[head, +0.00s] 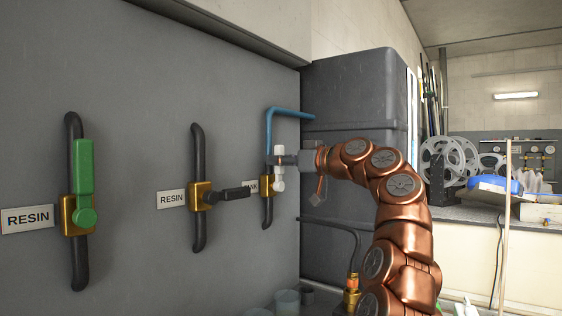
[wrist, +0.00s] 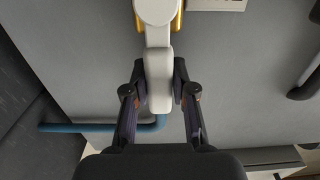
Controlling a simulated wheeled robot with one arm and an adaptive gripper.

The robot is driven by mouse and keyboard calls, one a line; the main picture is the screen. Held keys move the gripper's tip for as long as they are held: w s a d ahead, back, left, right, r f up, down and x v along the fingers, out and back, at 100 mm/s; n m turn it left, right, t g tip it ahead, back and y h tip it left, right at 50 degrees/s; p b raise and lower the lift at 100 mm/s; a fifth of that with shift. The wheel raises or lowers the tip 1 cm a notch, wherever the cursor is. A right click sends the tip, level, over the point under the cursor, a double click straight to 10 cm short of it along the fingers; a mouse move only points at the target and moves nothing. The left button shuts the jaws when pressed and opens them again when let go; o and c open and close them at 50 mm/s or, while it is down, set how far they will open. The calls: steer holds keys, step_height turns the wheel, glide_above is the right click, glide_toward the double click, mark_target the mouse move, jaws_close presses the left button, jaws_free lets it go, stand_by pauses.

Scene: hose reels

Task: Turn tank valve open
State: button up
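A valve with a white lever (head: 279,182) and a brass body (head: 267,211) sits on the third pipe, farthest along the grey wall. Its label (head: 250,186) is partly hidden and hard to read. The lever stands upright, roughly in line with the pipe. My gripper (head: 283,160) is at the lever's upper part. In the wrist view, my gripper (wrist: 160,88) has one finger on each side of the white lever (wrist: 159,62), and both appear to touch it. The lever's round hub and a bit of brass body show at the top.
A valve with a green lever (head: 83,168) and one with a black lever (head: 232,194), both labelled RESIN, sit on the wall to the left. A blue pipe (head: 289,110) runs above the white lever to a dark tank (head: 352,88) behind my arm.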

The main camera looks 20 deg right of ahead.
steer(key=o, duration=0.4)
steer(key=shift+o, duration=0.2)
steer(key=shift+s, duration=0.1)
steer(key=v, duration=1.2)
stand_by(0.4)
